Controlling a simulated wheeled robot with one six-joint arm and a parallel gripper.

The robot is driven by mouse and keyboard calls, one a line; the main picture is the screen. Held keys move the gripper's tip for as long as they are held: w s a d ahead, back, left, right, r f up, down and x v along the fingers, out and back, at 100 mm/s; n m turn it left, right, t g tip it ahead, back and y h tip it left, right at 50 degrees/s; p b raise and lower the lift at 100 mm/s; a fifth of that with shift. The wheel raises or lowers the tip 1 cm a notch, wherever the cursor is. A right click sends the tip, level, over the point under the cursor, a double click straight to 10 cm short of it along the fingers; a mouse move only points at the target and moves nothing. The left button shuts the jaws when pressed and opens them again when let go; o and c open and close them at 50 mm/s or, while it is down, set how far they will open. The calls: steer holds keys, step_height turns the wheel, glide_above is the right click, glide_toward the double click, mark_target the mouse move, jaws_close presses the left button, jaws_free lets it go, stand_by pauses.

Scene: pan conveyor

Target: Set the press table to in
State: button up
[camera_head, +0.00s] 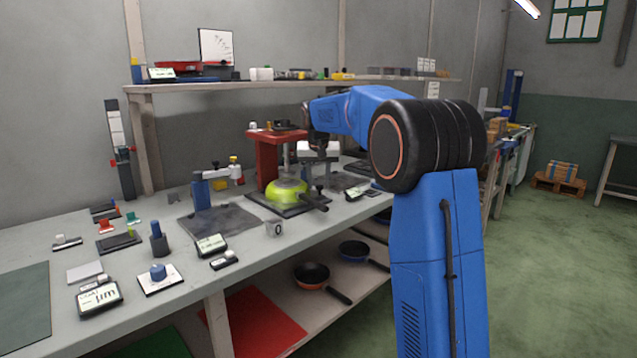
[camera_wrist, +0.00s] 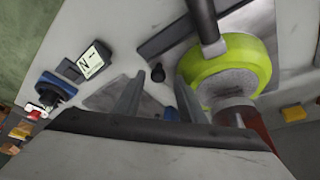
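The red press (camera_head: 268,160) stands on the bench, with a lime-green pan (camera_head: 287,188) under its head. The pan (camera_wrist: 228,66) lies on a flat grey plate (camera_wrist: 165,40), apparently the press table, its dark handle (camera_wrist: 203,22) pointing away from the press. A small black knob (camera_wrist: 157,73) shows on the bench side of the plate, between my fingers in the picture. My gripper (camera_wrist: 158,82) is open, its two grey fingers apart with nothing between them that I can see held. In the head view my gripper is small and partly hidden beside the press; its gap from the knob is unclear.
A blue fixture (camera_head: 201,190), displays (camera_head: 211,245) and small tools crowd the bench. Pans (camera_head: 311,275) sit on the lower shelf.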

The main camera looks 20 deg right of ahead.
steer(key=v, duration=1.7)
steer(key=shift+r, duration=0.1)
steer(key=s+a+f+n, duration=0.1)
steer(key=s+a+f, duration=0.1)
steer(key=s, duration=0.5)
steer(key=s+a+f, duration=0.1)
steer(key=s+a, duration=0.1)
steer(key=s, duration=0.4)
steer(key=s+a+f+n+y, duration=0.1)
steer(key=s+a+f+n, duration=0.1)
steer(key=s+f, duration=1.1)
steer(key=s+a+f+n+y, duration=0.1)
steer(key=s+a+f+n, duration=0.1)
steer(key=s+f, duration=1.1)
steer(key=s+a, duration=0.1)
steer(key=s, duration=0.7)
steer(key=shift+s+a+f+t, duration=0.2)
steer(key=shift+s+a+t, duration=0.05)
steer(key=shift+s+t, duration=0.05)
